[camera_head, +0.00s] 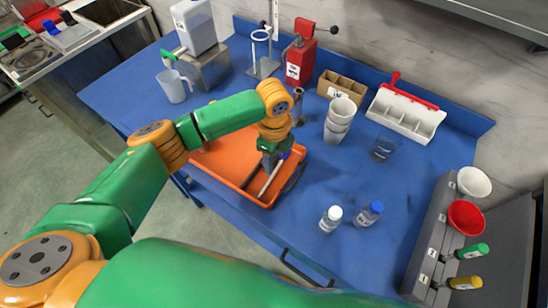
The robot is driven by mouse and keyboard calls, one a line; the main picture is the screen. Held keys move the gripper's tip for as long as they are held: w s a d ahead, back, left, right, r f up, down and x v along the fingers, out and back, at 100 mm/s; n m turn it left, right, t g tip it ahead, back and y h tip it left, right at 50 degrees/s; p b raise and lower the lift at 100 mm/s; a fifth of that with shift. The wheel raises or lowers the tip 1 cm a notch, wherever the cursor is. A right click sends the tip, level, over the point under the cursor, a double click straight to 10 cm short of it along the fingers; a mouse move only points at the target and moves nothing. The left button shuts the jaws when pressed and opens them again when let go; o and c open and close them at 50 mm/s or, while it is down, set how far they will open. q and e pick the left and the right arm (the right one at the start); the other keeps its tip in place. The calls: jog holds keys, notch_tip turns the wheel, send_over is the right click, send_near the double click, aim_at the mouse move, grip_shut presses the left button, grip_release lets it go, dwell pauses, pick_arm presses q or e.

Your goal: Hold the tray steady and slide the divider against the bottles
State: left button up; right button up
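The orange tray (222,164) lies near the front edge of the blue bench, partly covered by my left arm. My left gripper (268,170) points down over the right part of the tray; its fingers are small and partly hidden, so I cannot tell if they grip anything. A thin pale bar (270,179), perhaps the divider, lies slanted in the tray beside the gripper. A white-capped bottle (330,220) and a blue-capped bottle (369,214) stand upright on the bench, right of the tray and apart from it. My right gripper is not in view.
Stacked white cups (339,119), a glass dish (383,149) and a white rack (405,115) stand behind. A clear jug (174,86) is at the back left. A grey holder (432,240) with funnels and screwdriver-like handles stands at the right. Bench around the two bottles is clear.

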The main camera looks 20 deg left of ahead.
pick_arm(q)
jog(key=shift+o, duration=1.3)
